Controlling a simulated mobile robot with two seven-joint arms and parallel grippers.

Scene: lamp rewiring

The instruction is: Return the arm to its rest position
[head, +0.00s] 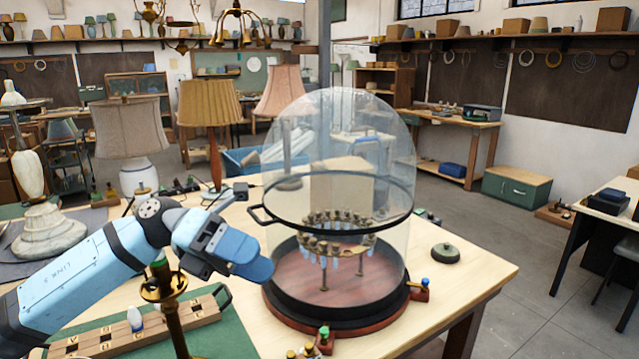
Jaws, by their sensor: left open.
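My left arm (85,275) comes in from the left above the wooden bench. My left gripper (236,256) is open, with nothing seen between its fingers. It is at the left of a clear glass dome (335,130), in front of it in the picture; I cannot tell whether they touch. The dome has a black band with a handle at its left and stands over a round dark-red base (330,280) with a ring of small fittings inside. A brass stem (168,290) with a green top stands below my left wrist, partly hidden by it. My right gripper is not in view.
A wooden block with lettered slots (110,340) lies on a green mat at the bench's front left. Several shaded lamps, including a tan one (210,103), stand behind my arm. A dark round lid (445,253) lies right of the dome, with bare bench around it.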

